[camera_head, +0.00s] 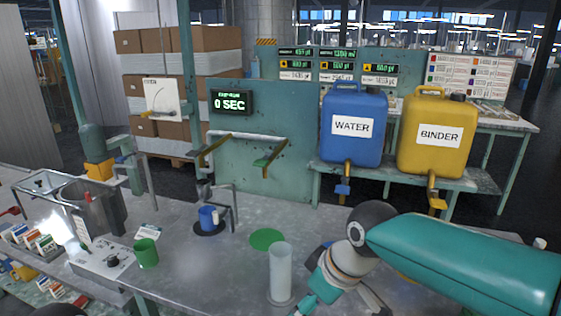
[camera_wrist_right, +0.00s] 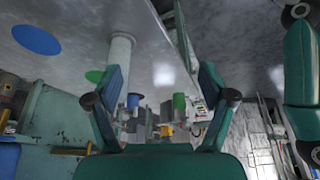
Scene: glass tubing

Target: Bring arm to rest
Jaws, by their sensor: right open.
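My right arm comes into the head view from the right, low over the front of the grey bench (camera_head: 200,272). Its gripper (camera_wrist_right: 161,75) is open in the right wrist view, its two teal fingers spread wide with nothing between their tips. In the head view the fingers are partly cut off at the bottom edge. A clear glass tube (camera_head: 281,272) stands upright on the bench just left of this gripper; it also shows in the wrist view (camera_wrist_right: 120,62), beside one finger. I cannot see my left gripper.
A green disc (camera_head: 267,239) lies behind the tube. A blue cup (camera_head: 207,218) and a green cup (camera_head: 146,253) stand further left. Blue water (camera_head: 353,146) and yellow binder (camera_head: 436,160) tanks stand at the back right. The bench is clear between the cups and the tube.

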